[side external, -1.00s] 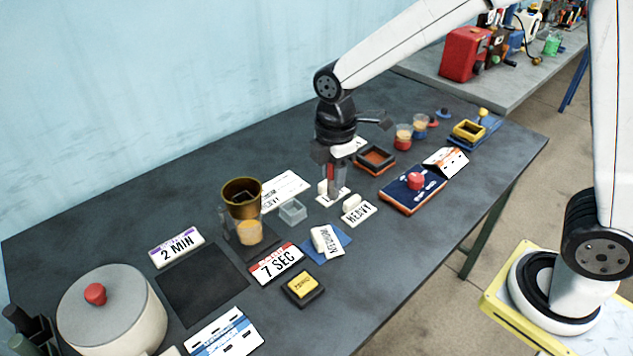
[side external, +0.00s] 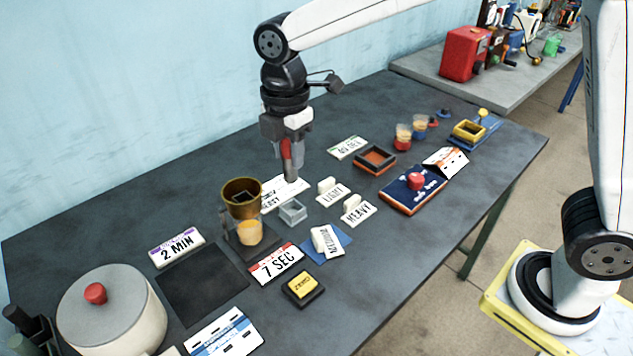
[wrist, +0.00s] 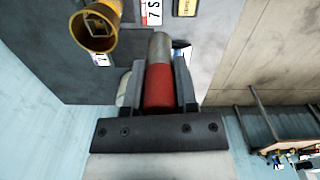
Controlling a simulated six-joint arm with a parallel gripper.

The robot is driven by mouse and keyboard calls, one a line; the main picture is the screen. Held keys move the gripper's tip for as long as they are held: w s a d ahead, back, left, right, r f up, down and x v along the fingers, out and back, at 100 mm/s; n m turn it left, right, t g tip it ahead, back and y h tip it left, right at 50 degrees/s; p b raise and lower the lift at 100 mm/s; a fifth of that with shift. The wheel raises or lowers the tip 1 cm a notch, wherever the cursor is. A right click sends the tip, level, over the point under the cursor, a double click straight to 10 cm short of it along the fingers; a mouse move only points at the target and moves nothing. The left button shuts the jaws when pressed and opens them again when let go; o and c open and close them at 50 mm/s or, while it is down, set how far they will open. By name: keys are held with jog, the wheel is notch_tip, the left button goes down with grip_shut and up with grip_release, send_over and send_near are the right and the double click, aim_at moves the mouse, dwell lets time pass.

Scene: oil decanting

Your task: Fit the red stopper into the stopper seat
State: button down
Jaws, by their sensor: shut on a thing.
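My gripper (side external: 291,165) is shut on a red cylinder with a grey end, which I take to be the red stopper (wrist: 159,86). In the wrist view the red part lies between the two fingers and the grey end points away from the gripper. In the side view the stopper hangs upright above the table, over a white label card. A small grey open-topped square holder (side external: 292,212) stands just in front of and below it. I cannot tell for sure which thing is the stopper seat.
A brass funnel (side external: 241,190) stands on a dark stand left of my gripper and also shows in the wrist view (wrist: 100,38). A white pot (side external: 110,325) with a red knob is front left. A blue button box (side external: 402,195) is right.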

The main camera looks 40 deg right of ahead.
jog(key=w+a+f, duration=0.3)
jog(key=w+f, duration=0.5)
jog(key=w, duration=0.3)
jog(key=shift+a+f, duration=0.25)
jog(key=shift+f, duration=0.05)
jog(key=shift+w, duration=0.1)
jog(key=shift+w+a+f, duration=0.1)
jog(key=shift+w+f, duration=0.15)
jog(key=shift+f, duration=1.6)
jog(key=shift+f, duration=0.1)
jog(key=c, duration=0.7)
grip_release()
jog(key=shift+o, duration=0.2)
